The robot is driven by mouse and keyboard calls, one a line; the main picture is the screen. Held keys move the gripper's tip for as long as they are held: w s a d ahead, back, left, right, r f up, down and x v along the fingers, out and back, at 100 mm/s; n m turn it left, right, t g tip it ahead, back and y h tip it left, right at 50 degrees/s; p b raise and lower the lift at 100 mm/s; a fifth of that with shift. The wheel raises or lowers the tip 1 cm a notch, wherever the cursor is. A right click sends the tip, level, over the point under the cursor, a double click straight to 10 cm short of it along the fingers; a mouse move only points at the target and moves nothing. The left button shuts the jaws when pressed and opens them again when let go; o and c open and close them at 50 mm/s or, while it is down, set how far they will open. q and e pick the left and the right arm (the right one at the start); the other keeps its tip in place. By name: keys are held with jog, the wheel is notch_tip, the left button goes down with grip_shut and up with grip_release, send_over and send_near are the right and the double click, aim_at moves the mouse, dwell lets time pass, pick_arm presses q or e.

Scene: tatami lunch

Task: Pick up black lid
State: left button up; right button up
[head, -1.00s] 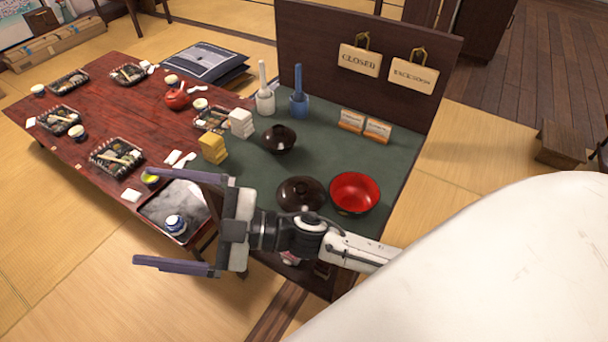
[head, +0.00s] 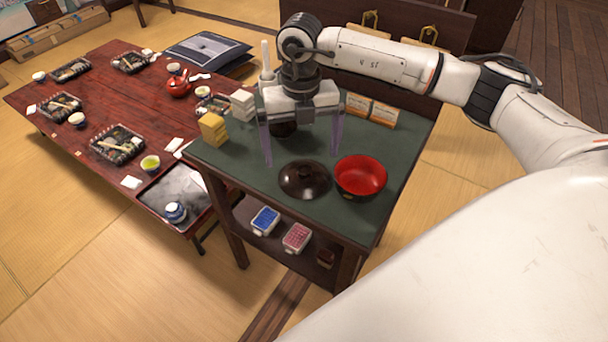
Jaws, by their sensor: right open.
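A round black lid (head: 305,181) with a knob on top lies on the green-topped stand, just left of a red-lined bowl (head: 361,176). A second dark round piece (head: 283,129) sits further back, mostly hidden by my right gripper. My right gripper (head: 301,158) points down over the green top, with its two purplish fingers wide apart and nothing seen held between them. In the picture its fingertips are just behind the black lid; their exact height above the top is hard to tell. My left gripper is not in view.
A yellow block stack (head: 213,130) and a white one (head: 243,104) stand at the left edge of the green top (head: 240,165). Orange-and-white cards (head: 383,114) stand at the right rear. The red table (head: 90,110) with food trays adjoins on the left.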

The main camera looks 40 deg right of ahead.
aim_at(304, 169)
jog(key=shift+d+f+p, duration=0.15)
jog(key=shift+f+p, duration=0.05)
jog(key=shift+f, duration=1.6)
jog(key=shift+d+f+p, duration=0.15)
jog(key=shift+f, duration=1.6)
jog(key=c, duration=0.8)
